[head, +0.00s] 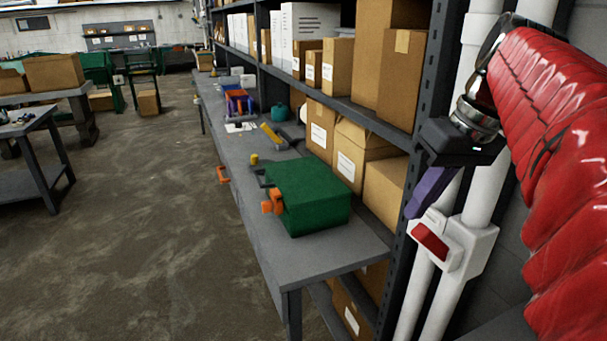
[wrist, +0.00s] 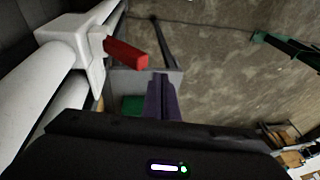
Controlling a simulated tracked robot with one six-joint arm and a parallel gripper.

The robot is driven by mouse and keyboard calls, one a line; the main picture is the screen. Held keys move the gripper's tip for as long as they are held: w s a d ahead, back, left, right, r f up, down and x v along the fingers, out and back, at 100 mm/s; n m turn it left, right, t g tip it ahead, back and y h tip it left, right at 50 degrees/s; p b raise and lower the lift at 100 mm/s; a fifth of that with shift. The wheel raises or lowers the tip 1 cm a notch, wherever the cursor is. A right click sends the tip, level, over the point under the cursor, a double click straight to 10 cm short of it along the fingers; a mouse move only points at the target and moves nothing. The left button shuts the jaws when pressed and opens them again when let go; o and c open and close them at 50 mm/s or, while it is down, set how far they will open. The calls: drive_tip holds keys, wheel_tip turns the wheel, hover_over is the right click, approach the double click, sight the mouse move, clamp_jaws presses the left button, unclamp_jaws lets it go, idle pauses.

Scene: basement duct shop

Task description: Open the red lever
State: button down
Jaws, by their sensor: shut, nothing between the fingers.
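The red lever (head: 430,242) sits on a white valve box (head: 470,250) on white vertical pipes at the right in the head view. In the wrist view the red lever (wrist: 126,54) sticks out from the white box (wrist: 72,42) toward the picture's middle. My gripper (head: 412,212) has purple fingers, which are shut with nothing between them. In the head view the fingertips appear just above and left of the lever. In the wrist view my gripper (wrist: 161,76) is to the right of the lever, with a small gap showing between them.
A grey workbench (head: 310,255) stands to the left with a green box (head: 307,192) and tools on it. Shelves with cardboard boxes (head: 365,145) rise behind it. White pipes (head: 448,290) run beside the lever. The floor (head: 140,220) at left is open.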

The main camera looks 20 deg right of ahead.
drive_tip(key=shift+n+t+y, duration=0.3)
drive_tip(key=shift+n+y, duration=0.1)
drive_tip(key=shift+y, duration=0.2)
drive_tip(key=s+d+r, duration=0.1)
drive_tip(key=d+r, duration=0.1)
drive_tip(key=d, duration=0.1)
drive_tip(key=s+d+r, duration=0.1)
drive_tip(key=d+r, duration=0.1)
drive_tip(key=s+d+r, duration=0.1)
drive_tip(key=d, duration=0.2)
drive_tip(key=shift+s+d+r, duration=0.2)
drive_tip(key=shift+d+r, duration=0.1)
drive_tip(key=shift+r, duration=0.1)
hover_over(434, 244)
drive_tip(key=shift+w+d+f, duration=0.1)
drive_tip(key=shift+d+f, duration=0.1)
drive_tip(key=shift+f, duration=2.1)
drive_tip(key=shift+w+d+f, duration=0.1)
drive_tip(key=shift+d+f, duration=0.1)
drive_tip(key=shift+f, duration=2.1)
drive_tip(key=shift+a, duration=0.25)
drive_tip(key=shift+d, duration=0.2)
